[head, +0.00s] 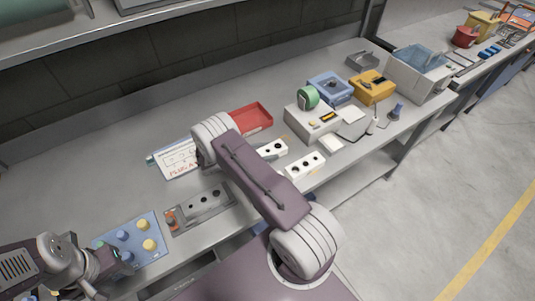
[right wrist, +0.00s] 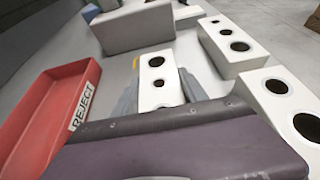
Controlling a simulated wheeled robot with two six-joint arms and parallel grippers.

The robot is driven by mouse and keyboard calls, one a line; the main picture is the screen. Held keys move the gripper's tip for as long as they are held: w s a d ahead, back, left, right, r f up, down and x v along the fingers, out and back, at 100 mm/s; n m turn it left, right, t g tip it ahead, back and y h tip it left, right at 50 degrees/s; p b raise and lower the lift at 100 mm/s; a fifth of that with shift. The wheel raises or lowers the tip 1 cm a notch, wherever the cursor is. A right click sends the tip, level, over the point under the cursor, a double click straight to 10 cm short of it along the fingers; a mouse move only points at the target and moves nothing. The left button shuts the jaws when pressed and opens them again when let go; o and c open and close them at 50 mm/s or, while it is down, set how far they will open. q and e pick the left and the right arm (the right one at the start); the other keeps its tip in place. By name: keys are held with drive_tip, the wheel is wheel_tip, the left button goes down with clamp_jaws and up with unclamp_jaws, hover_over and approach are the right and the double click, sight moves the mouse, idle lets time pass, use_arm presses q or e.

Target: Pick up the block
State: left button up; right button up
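A white block (right wrist: 158,66) with dark round holes in its top is in the middle of the right wrist view. The grey-blue fingers of my right gripper (right wrist: 160,98) stand on either side of it. They look close to its sides, but I cannot tell whether they press on it. In the head view this block (head: 272,150) shows partly beside my right arm, which hides the right gripper. A similar white block (head: 305,165) lies to its right, and another (right wrist: 285,105) shows at the wrist view's lower right. My left gripper (head: 97,268) is at the lower left, its fingertips unclear.
A red reject tray (head: 252,118) is behind the blocks. A grey box (head: 306,121) with a green roll (head: 308,97) stands to the right. A grey holed fixture (head: 204,203) and a blue pegged board (head: 130,240) lie left. The rear left bench is clear.

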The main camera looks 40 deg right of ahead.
clamp_jaws()
drive_tip(key=shift+w+r, duration=0.1)
drive_tip(key=shift+r, duration=0.4)
drive_tip(key=r, duration=0.1)
drive_tip(key=d+r, duration=0.1)
drive_tip(key=r, duration=0.1)
drive_tip(key=shift+r+b, duration=0.3)
drive_tip(key=shift+b, duration=0.1)
drive_tip(key=w+d+r+b, duration=0.1)
drive_tip(key=w+d+r, duration=0.1)
drive_tip(key=d+r, duration=0.4)
drive_tip(key=d, duration=0.4)
drive_tip(key=shift+w+d+r+b, duration=0.25)
drive_tip(key=shift+w+b, duration=0.15)
